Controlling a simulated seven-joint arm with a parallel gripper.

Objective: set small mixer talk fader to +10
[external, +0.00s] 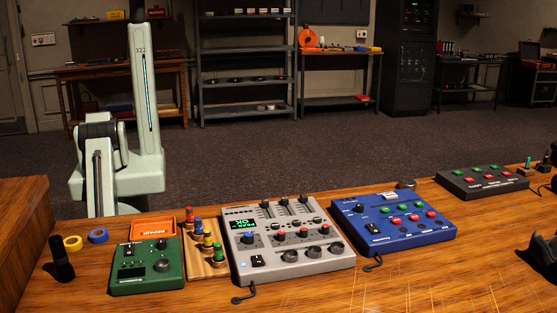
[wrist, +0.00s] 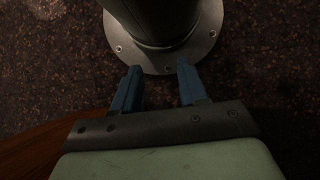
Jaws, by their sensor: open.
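The small mixer, which appears to be the grey console (external: 290,248), lies on the wooden desk near the middle of the external view. It has a green display, several knobs and a row of upright faders (external: 284,208) along its far side. The labels are too small to read, so I cannot tell which fader is talk or its exact setting. My gripper (wrist: 158,68) shows in the wrist view with its two blue fingers apart and nothing between them. It points at dark floor, away from the mixer. I cannot make it out in the external view.
A green box (external: 148,277), an orange tray (external: 154,226) and a wooden strip with coloured pegs (external: 204,262) lie left of the mixer. A blue console (external: 392,222) is close on its right. A black button box (external: 482,181) is farther right.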

